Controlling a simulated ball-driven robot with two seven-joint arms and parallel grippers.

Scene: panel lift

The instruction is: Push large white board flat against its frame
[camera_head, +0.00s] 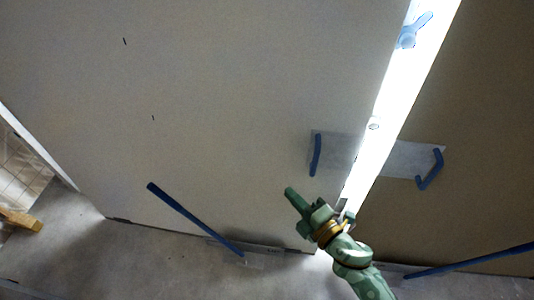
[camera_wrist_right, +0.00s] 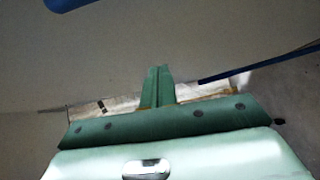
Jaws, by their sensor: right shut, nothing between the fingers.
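The large white board (camera_head: 230,110) fills the left and middle of the head view, a broad pale panel with two small dark marks. Its right edge borders a bright, lit strip (camera_head: 395,100), which may be part of the frame or a gap; I cannot tell which. My right gripper (camera_head: 290,192) is shut and empty, in front of the board's lower right part. Whether it touches the board is unclear. In the right wrist view the shut fingers (camera_wrist_right: 158,85) point at the pale board surface (camera_wrist_right: 110,60). My left gripper is not in view.
A blue bar (camera_head: 195,218) slants across the board's lower part to the floor. Blue handles (camera_head: 316,155) (camera_head: 430,170) sit on a pale plate across the strip. A brown panel (camera_head: 480,120) stands at right, with another blue bar (camera_head: 470,262). Grey floor (camera_head: 110,265) lies below.

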